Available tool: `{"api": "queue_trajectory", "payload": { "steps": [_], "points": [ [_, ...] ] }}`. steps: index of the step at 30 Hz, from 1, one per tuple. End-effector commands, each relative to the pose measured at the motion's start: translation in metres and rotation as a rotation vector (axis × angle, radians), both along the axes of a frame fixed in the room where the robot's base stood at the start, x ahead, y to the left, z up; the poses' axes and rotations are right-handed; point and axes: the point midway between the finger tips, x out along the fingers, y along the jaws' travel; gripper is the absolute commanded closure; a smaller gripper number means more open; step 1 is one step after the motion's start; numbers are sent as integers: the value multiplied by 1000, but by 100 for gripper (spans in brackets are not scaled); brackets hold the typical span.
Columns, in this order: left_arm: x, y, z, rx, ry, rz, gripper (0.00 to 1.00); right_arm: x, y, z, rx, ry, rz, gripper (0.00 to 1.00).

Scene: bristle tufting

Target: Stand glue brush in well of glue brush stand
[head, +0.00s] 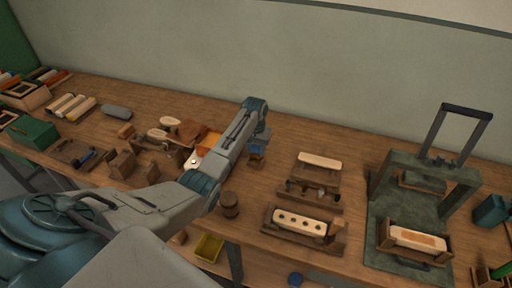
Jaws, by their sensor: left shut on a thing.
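My left gripper (257,149) is at the end of the left arm, above the middle of the bench. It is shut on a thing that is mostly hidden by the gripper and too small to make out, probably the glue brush. A small brown wooden piece (256,162) shows just below the fingers; I cannot tell whether it is the glue brush stand or whether it touches the held thing. A round brown wooden pot (229,205) stands nearer, beside my left forearm. My right gripper is not in view.
A drilled pale block (300,222) sits in a wooden holder at front right, with a rack (309,195) of small items behind it. A green press frame (420,205) stands at right. Wooden blocks (122,163) and brushes (163,136) lie left. A yellow bin (209,247) is at the front.

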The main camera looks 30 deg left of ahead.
Motion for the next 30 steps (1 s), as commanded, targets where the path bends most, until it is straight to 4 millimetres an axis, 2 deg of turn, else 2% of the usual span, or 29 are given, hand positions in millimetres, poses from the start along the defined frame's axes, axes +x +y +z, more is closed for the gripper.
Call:
{"api": "queue_trajectory", "payload": {
  "steps": [21, 30],
  "points": [
    [0, 0, -22, 0, 0, 0, 89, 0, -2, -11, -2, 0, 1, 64],
    [0, 0, -24, 0, 0, 0, 89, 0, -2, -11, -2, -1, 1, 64]
  ]
}}
